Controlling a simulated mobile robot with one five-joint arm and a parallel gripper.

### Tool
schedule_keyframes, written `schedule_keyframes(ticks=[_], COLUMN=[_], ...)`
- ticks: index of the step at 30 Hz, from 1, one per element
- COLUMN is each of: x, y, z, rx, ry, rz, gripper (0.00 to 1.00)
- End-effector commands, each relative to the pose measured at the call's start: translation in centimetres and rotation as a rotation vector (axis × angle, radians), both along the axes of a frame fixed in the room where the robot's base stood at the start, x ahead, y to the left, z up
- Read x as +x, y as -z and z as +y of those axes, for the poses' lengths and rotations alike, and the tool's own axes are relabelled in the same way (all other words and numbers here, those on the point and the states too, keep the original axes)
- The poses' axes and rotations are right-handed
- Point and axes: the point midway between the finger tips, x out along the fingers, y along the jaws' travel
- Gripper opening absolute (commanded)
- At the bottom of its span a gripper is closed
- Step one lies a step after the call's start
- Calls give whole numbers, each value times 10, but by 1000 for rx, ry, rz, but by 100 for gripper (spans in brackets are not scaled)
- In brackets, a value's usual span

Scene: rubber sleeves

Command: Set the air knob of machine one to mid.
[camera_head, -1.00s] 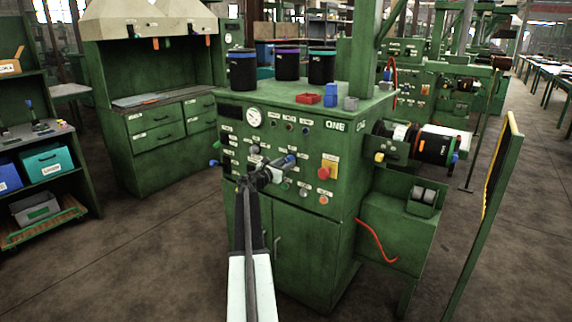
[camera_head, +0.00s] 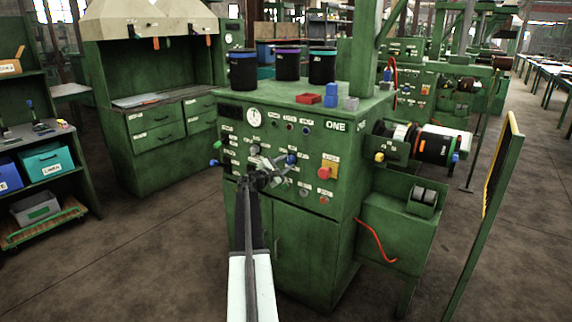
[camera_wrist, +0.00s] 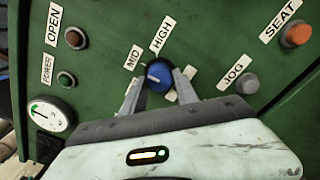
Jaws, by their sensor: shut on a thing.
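Machine one (camera_head: 300,215) is the green cabinet marked ONE, in the middle of the head view. Its blue air knob (camera_wrist: 160,76) sits between the two fingers of my gripper (camera_wrist: 160,82) in the wrist view. The fingers are shut on the knob from both sides. The labels MID and HIGH stand above it, MID to the left. A short pale mark shows on the knob's face, but where it points is hard to tell. In the head view my gripper (camera_head: 276,170) is at the front panel, with the blue knob (camera_head: 291,159) at its tip.
The wrist view shows a white gauge (camera_wrist: 50,115), a red-brown button (camera_wrist: 75,38), a grey JOG button (camera_wrist: 247,83) and an orange SEAT button (camera_wrist: 296,34). In the head view a red-and-yellow switch (camera_head: 327,169) is right of my gripper. Black canisters (camera_head: 286,65) stand on top.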

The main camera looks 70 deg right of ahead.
Motion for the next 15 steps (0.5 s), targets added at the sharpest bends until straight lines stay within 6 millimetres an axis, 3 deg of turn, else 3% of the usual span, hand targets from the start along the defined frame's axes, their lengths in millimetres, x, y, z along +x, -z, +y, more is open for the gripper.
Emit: schedule_keyframes(ticks=[15], x=[-2], y=[1], z=[1], rx=[-15], ry=[5], rz=[-67], gripper=[0])
